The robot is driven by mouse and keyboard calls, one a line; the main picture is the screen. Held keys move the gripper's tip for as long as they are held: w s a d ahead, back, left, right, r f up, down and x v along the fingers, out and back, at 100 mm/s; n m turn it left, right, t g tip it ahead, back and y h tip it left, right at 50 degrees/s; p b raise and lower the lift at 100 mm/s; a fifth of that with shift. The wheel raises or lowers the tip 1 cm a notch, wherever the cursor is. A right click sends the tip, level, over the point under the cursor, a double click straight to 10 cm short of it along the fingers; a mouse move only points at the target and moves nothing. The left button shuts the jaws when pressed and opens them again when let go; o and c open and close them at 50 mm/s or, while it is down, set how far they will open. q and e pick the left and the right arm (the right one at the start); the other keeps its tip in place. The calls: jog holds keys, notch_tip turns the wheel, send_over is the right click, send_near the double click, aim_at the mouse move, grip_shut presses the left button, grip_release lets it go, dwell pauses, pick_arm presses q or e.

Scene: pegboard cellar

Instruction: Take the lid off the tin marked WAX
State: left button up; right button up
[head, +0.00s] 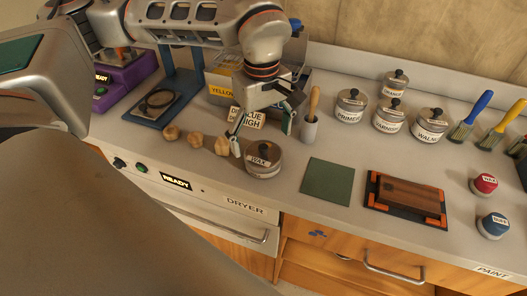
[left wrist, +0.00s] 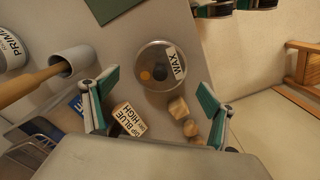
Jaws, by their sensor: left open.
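The WAX tin (head: 264,168) stands near the counter's front edge. It is round and grey, with its lid on. In the left wrist view the lid (left wrist: 153,54) shows a dark knob and the WAX label. My left gripper (head: 262,132) is open above the tin, pointing down. In the left wrist view its two green-padded fingers (left wrist: 158,85) are spread, with the tin beyond and between them, untouched as far as I can see. What seems part of my right gripper (left wrist: 236,6) is cut off at the top of the left wrist view; it is absent from the head view.
Several wooden knobs (head: 196,142) lie left of the tin. A green mat (head: 328,181) lies to its right, then an orange-cornered tray (head: 374,196). A cup with a wooden handle (head: 309,130) stands behind. More labelled tins (head: 351,104) stand at the back right.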

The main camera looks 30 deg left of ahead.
pick_arm(q)
notch_tip(320, 180, down, 2)
jog(key=shift+f, duration=0.15)
grip_shut()
dwell(0.5)
